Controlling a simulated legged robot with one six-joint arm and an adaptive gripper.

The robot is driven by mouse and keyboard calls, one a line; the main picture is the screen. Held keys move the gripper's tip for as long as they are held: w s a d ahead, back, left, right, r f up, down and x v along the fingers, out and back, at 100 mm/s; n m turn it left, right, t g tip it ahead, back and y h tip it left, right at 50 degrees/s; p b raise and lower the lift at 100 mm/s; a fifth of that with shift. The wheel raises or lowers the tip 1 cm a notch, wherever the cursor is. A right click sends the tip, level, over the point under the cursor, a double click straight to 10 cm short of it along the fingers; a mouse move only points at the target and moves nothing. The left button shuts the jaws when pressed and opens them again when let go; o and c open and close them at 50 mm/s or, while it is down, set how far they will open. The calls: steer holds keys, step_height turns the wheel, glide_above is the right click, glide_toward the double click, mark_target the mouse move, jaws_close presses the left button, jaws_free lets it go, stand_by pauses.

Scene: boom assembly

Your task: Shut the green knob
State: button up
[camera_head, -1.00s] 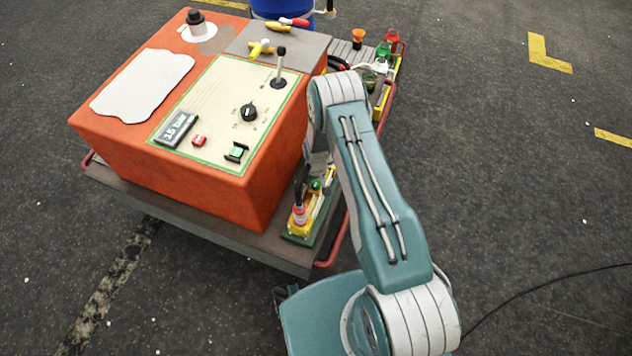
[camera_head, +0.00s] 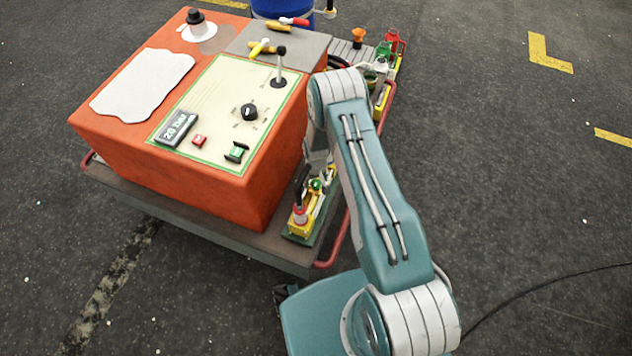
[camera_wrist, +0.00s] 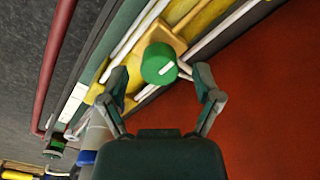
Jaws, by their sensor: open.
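The green knob (camera_wrist: 158,64) shows in the wrist view as a round cap with a white mark, on a yellow fitting (camera_wrist: 172,30). My gripper (camera_wrist: 161,76) is open, with one finger on each side of the knob. A gap shows between the knob and each finger. I cannot tell how deep the fingers reach around it. In the head view, my arm hides most of the gripper and the area around it. A small green cap (camera_head: 316,184) shows beside the arm on the yellow valve block; I cannot tell whether it is the same knob.
A black-handled valve (camera_head: 300,202) stands on the cart's front corner. A red rail (camera_head: 343,235) runs along the cart's edge. Open floor lies to the right.

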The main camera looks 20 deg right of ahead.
step_height(320, 180, up, 11)
stand_by(0.4)
steer(key=shift+r, duration=0.15)
step_height(320, 180, up, 14)
steer(key=t, duration=0.1)
glide_above(316, 182)
steer(key=s+r+t, duration=0.1)
steer(key=s+r, duration=0.2)
steer(key=r, duration=0.5)
steer(key=s+r+t, duration=0.1)
steer(key=s+r, duration=0.1)
steer(key=r, duration=0.6)
steer(key=s+r+t, duration=0.1)
steer(key=s+r, duration=0.6)
steer(key=s, duration=0.4)
steer(key=s+r+m+t, duration=0.1)
steer(key=s+r, duration=0.6)
steer(key=s, duration=0.4)
steer(key=shift+s+m+t, duration=0.3)
steer(key=shift+c, duration=0.3)
